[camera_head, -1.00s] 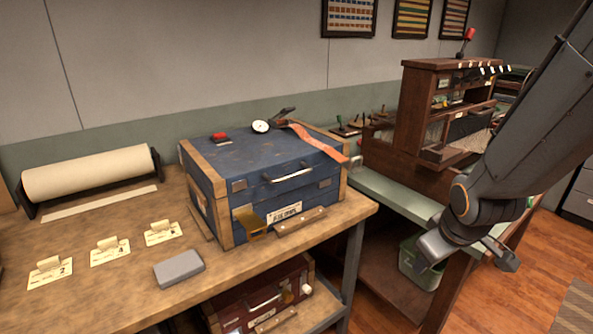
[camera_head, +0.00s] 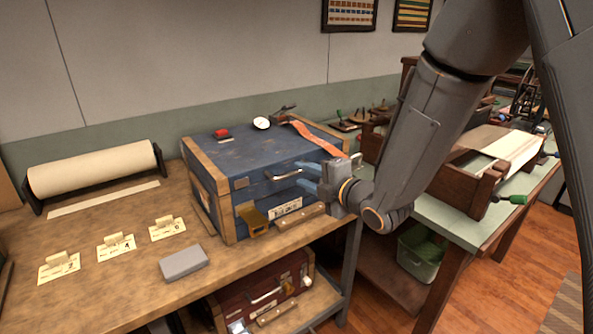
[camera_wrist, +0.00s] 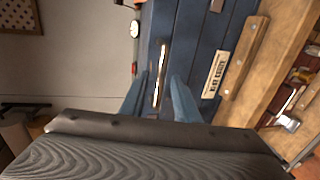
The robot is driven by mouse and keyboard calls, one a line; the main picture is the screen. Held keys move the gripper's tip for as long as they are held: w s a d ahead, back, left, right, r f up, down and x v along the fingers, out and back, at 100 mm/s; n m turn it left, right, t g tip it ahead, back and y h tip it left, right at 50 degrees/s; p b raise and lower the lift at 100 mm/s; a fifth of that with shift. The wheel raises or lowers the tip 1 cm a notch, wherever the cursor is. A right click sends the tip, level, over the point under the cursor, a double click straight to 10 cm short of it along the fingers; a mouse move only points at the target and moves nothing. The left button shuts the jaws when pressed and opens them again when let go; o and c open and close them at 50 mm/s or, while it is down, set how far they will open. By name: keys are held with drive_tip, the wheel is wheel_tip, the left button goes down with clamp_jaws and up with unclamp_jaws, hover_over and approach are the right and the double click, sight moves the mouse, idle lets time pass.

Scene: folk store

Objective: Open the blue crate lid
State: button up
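The blue crate (camera_head: 225,205) has wooden corner strips and stands on the workbench with its lid (camera_head: 250,155) down. A metal handle (camera_head: 284,176) is on its front; it also shows in the wrist view (camera_wrist: 160,75). A brass latch piece (camera_head: 254,220) hangs at the front left, beside a white label (camera_head: 286,207). My gripper (camera_head: 306,180) is at the crate's front, right of the handle in the head view. In the wrist view its two blue fingers (camera_wrist: 158,97) are apart, with the handle appearing between them. Contact with the handle cannot be told.
On the lid lie a red item (camera_head: 221,133), a round white dial (camera_head: 262,123) and an orange strap (camera_head: 318,138). A paper roll (camera_head: 95,168), cards and a grey block (camera_head: 184,263) share the bench. A dark red case (camera_head: 262,298) sits below. A green-topped table (camera_head: 455,215) stands right.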

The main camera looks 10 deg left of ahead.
sight(298, 172)
drive_tip(key=shift+p+x, duration=0.4)
drive_tip(key=shift+x, duration=1.6)
clamp_jaws()
